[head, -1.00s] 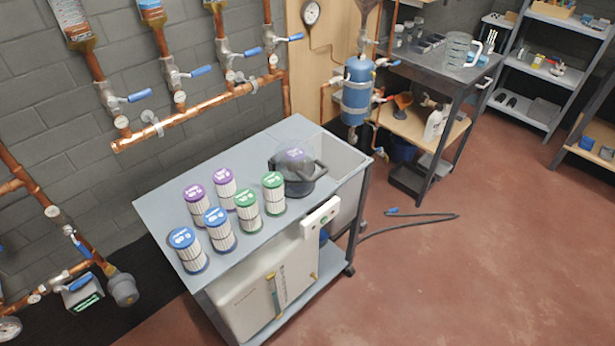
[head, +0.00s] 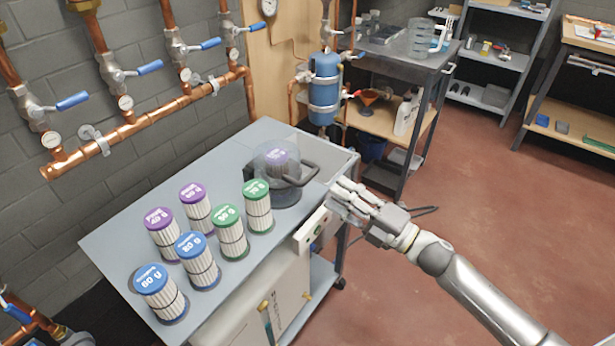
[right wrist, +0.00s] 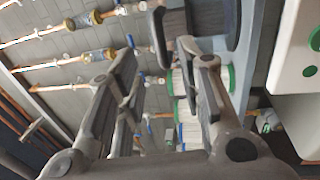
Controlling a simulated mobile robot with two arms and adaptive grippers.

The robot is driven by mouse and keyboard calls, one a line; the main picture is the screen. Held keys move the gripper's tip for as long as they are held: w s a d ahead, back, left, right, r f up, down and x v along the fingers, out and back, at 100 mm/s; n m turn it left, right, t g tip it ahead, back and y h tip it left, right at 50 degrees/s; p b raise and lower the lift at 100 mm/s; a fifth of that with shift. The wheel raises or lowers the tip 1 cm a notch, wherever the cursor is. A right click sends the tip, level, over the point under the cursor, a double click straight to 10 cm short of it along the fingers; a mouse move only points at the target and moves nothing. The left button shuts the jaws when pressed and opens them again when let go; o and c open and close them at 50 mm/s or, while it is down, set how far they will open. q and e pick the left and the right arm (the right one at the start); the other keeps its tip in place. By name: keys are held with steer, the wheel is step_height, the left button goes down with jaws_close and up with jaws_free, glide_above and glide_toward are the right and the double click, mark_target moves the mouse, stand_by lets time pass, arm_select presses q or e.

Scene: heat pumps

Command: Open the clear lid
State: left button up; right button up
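A dark handle (head: 302,172) sticks out toward my right gripper. My right gripper (head: 338,191) is open and empty, just right of the housing and apart from it. In the right wrist view its fingers (right wrist: 165,60) are spread, with dark housing parts (right wrist: 208,28) beyond the tips. My left gripper is not in view.
Several filters with blue (head: 155,295), green (head: 230,232) and purple (head: 195,208) caps stand on the cart (head: 118,250) left of the housing. Copper pipes (head: 150,120) with valves run along the wall. A white unit (head: 275,295) hangs on the cart's front. The floor at right is clear.

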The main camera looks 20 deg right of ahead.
mark_target(310, 174)
steer(key=x, duration=0.8)
steer(key=shift+w+a, duration=0.15)
steer(key=shift+w, duration=0.1)
steer(key=shift+c, duration=0.2)
jaws_close()
steer(key=shift+p, duration=0.3)
